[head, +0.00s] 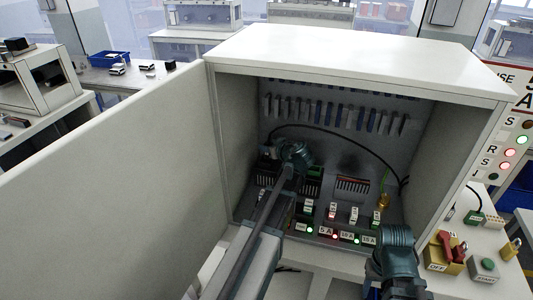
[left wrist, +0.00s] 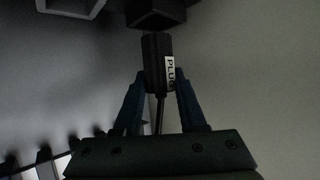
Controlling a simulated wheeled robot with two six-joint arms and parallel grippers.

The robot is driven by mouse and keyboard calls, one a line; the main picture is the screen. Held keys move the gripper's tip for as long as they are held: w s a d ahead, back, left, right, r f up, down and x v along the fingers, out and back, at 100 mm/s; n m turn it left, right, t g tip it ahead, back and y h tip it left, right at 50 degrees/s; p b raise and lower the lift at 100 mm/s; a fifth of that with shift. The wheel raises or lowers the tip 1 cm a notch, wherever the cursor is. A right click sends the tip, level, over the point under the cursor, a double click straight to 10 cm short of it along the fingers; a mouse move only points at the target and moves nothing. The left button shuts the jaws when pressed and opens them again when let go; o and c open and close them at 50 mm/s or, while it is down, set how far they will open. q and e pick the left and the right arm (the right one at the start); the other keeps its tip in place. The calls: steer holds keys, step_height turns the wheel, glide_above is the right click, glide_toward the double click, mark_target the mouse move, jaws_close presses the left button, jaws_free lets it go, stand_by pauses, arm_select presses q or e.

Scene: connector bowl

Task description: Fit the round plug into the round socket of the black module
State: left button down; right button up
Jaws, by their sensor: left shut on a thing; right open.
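My left gripper (head: 293,155) is inside the open cabinet, and its fingers are hidden by its own body in the head view. In the left wrist view my left gripper (left wrist: 160,78) is shut on a black plug (left wrist: 154,50) with a white "PLUG" label and a dark cable. The plug's far end points at a dark square-edged block (left wrist: 155,14), which may be the black module. I cannot tell whether they touch, and no round socket face is visible. My right gripper (head: 396,285) is low in front of the cabinet, with its fingers out of clear view.
The cabinet (head: 340,50) has its door (head: 110,190) swung open to the left. Labelled switches with lights (head: 345,237) line its floor front. A black cable (head: 345,137) arcs along the back wall. A red-handled switch (head: 450,248) and a start button (head: 487,265) stand at right.

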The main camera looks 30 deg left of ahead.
arm_select(q)
steer(key=shift+w+a, duration=0.2)
steer(key=shift+a, duration=0.25)
step_height(320, 180, down, 4)
steer(key=b, duration=0.4)
steer(key=shift+a+r, duration=0.1)
steer(key=shift+r, duration=0.1)
steer(key=shift+f, duration=0.1)
steer(key=c, duration=0.9)
jaws_free()
steer(key=shift+f, duration=0.1)
steer(key=o, duration=0.4)
